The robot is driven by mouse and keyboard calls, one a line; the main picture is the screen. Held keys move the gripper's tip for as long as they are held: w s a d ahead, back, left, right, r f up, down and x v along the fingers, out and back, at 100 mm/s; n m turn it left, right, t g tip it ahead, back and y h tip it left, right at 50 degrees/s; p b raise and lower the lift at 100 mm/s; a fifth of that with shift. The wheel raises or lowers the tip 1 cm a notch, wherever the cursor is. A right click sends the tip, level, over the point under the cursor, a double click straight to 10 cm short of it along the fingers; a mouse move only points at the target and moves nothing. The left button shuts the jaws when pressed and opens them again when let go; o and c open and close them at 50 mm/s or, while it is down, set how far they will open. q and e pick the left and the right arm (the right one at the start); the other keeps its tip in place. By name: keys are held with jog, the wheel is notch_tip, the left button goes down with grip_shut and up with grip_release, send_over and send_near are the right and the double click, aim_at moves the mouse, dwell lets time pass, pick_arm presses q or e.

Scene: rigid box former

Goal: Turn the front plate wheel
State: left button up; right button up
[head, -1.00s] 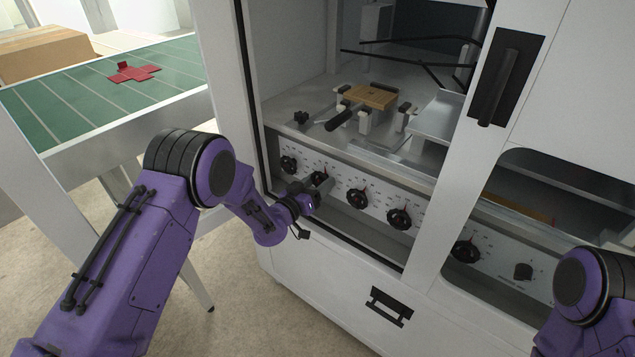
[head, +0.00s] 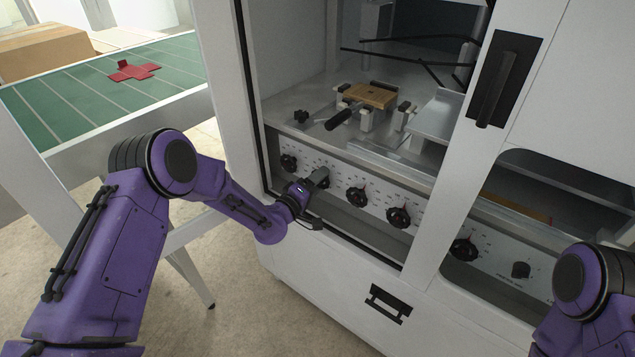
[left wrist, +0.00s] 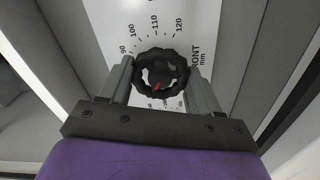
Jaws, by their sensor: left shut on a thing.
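The front plate wheel is a black, lobed handwheel (left wrist: 162,72) with a red mark, on a white dial panel reading 90 to 120 and "FRONT mm" in the left wrist view. My left gripper (left wrist: 160,84) has one finger on each side of the wheel and is shut on it. In the head view the left gripper (head: 318,180) is at the second wheel from the left, largely covering it. My right arm shows only at the lower right edge; its gripper is out of the picture.
Other black wheels (head: 357,195) line the white panel on both sides. Above it is a metal deck with a brown block (head: 370,95). A white door post with a black handle (head: 504,78) stands right. A green table (head: 110,85) with a red cutout (head: 133,71) stands left.

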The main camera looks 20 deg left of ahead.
pick_arm(q)
jog(key=n, duration=0.5)
jog(key=shift+b, duration=0.3)
jog(key=shift+n, duration=0.3)
jog(key=o, duration=1.1)
jog(key=shift+c, duration=0.2)
jog(key=v, duration=1)
jog(key=shift+s, duration=0.25)
jog(key=shift+a, duration=0.15)
